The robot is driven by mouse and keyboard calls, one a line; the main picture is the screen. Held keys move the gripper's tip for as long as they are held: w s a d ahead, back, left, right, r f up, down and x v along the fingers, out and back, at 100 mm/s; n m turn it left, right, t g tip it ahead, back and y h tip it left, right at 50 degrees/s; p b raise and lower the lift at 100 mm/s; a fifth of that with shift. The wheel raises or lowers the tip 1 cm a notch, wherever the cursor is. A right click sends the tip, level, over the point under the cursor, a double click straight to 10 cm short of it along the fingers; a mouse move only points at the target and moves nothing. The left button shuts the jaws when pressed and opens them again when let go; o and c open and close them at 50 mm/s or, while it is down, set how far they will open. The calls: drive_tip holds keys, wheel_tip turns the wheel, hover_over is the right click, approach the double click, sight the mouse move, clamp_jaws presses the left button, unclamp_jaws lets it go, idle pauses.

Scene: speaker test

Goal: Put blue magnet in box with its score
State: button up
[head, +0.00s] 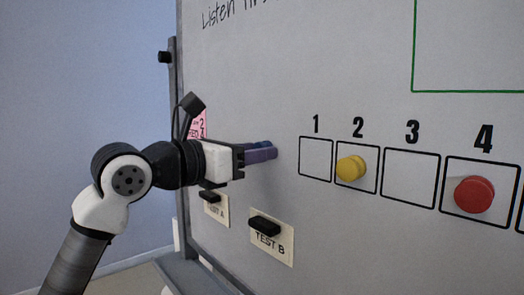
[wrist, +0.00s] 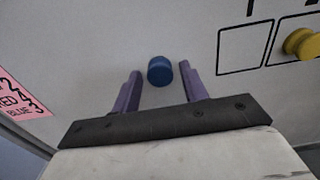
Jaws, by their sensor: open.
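The blue magnet (wrist: 159,71) is on the whiteboard, between and just past my open fingers in the wrist view. In the head view only a bit of the blue magnet (head: 263,144) shows behind the purple fingers. My gripper (head: 262,153) points at the board, left of the numbered boxes; its fingers also show in the wrist view (wrist: 160,82), apart on both sides of the magnet. Box 1 (head: 316,158) is empty. Box 2 (head: 343,184) holds a yellow magnet (head: 351,168). Box 3 (head: 409,178) is empty. Box 4 (head: 452,208) holds a red magnet (head: 474,195). A pink score note (wrist: 17,95) reads partly "RED", "BLUE" with numbers.
Below my gripper are the TEST A label (head: 216,211) and TEST B label (head: 272,245), each with a black block on it. A green outline (head: 468,92) is drawn at the upper right. The board between my gripper and box 1 is clear.

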drive_tip(key=shift+c, duration=0.5)
drive_tip(key=c, duration=0.6)
drive_tip(key=shift+s+a, duration=0.1)
drive_tip(key=shift+a, duration=0.05)
drive_tip(key=shift+b+v, duration=0.65)
drive_tip(key=shift+v, duration=2.6)
drive_tip(key=shift+s, duration=0.1)
